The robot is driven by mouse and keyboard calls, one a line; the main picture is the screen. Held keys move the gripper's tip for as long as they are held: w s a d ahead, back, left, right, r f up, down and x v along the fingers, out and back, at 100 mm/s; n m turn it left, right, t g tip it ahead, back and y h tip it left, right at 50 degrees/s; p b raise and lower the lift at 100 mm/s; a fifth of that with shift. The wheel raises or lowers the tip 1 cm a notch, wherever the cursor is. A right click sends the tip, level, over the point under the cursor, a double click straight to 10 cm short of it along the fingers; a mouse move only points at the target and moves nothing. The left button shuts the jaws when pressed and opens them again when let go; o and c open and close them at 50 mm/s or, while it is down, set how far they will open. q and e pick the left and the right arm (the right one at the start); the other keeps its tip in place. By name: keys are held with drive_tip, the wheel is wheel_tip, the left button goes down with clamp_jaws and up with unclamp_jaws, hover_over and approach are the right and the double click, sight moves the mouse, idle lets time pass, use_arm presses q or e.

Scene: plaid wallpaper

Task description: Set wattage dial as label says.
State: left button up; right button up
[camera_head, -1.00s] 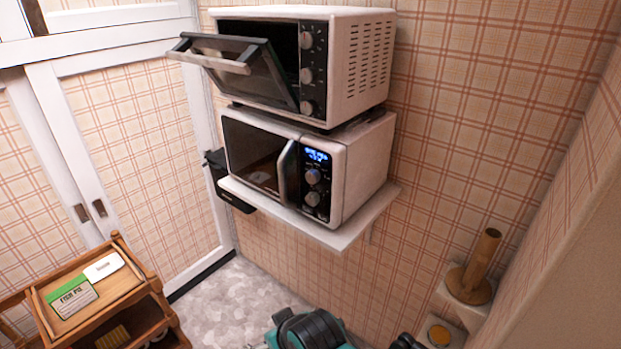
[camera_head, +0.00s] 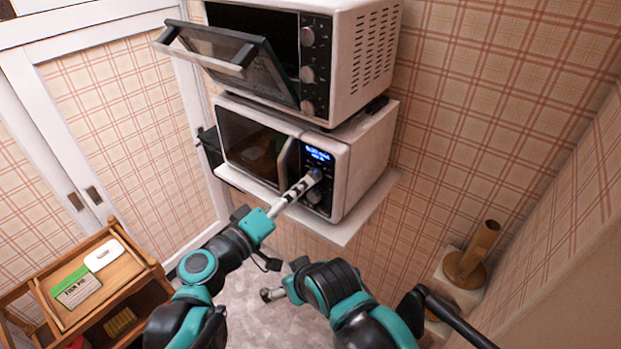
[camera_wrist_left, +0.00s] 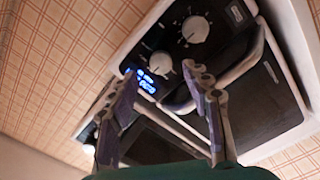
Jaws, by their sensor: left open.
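The white microwave (camera_head: 368,150) stands on a wall shelf, its dark control panel on the right with a lit blue display (camera_head: 319,154). Two round dials sit below the display; the upper dial (camera_head: 316,174) is at my left fingertips, the lower dial (camera_head: 314,197) is clear. My left gripper (camera_head: 310,181) is open; in the left wrist view the dial nearer the display (camera_wrist_left: 160,63) shows between its fingertips, contact unclear. A green-and-white fish pie package (camera_head: 76,287) lies on the wooden cart; its small print is unreadable. My right arm is low in the middle; its gripper's state is unclear.
An oven (camera_head: 350,60) with its door (camera_head: 225,58) hanging part open sits above the microwave. The wooden cart (camera_head: 125,290) stands at lower left, with a white object (camera_head: 104,255) on top. A wooden holder (camera_head: 467,268) stands at right.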

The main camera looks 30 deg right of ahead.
sight(315, 175)
use_arm(q)
drive_tip(key=b+x, duration=0.1)
drive_tip(key=x, duration=0.4)
clamp_jaws()
